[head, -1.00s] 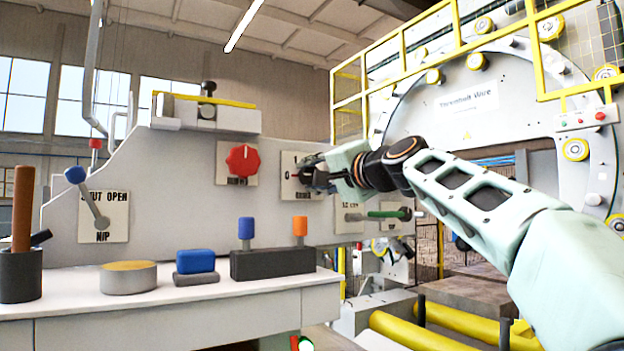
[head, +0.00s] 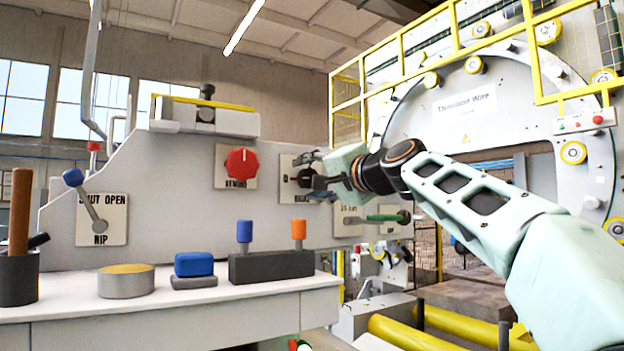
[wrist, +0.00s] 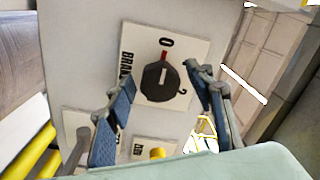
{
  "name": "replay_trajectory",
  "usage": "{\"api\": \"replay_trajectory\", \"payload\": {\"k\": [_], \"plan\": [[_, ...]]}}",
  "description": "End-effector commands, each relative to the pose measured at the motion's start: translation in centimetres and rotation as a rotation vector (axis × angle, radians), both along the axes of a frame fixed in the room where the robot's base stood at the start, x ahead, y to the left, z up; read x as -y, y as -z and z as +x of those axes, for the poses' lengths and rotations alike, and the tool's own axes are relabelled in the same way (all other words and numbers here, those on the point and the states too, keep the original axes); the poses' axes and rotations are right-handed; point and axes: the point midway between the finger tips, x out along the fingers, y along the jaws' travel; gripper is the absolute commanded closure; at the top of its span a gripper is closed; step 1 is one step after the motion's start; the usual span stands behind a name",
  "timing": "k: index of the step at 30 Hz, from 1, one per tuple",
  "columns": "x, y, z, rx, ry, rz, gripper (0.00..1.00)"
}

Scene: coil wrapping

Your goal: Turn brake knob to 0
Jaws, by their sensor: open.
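The black brake knob (wrist: 158,84) sits on a white plate marked "BRA…", partly hidden, in the wrist view. The plate (wrist: 190,55) shows "0" above the knob and "2" at its right. A white line on the knob and a red mark above it point toward the 0. The knob also shows in the head view (head: 302,178), on the grey panel. My gripper (wrist: 162,76) is open, with one blue-padded finger on each side of the knob and gaps between. In the head view my gripper (head: 319,176) is just right of the knob.
A red knob (head: 241,164) is left of the brake plate, and a green-handled lever (head: 385,218) is below right. A bench (head: 190,300) below holds a dark block (head: 271,266) with blue and orange pegs. A yellow-framed guard stands behind my arm.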

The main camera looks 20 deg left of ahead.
Motion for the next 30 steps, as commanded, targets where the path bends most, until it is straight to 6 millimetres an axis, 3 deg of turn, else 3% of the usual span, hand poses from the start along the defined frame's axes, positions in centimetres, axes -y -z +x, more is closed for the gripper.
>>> {"api": "replay_trajectory", "payload": {"k": [8,21,30], "plan": [[1.5,0.0,-1.0,0.0,0.003,-0.001,0.51],[6.8,0.2,-5.5,0.001,0.004,-0.003,0.51],[9.0,0.3,-7.5,0.001,0.001,0.0,0.51]]}}
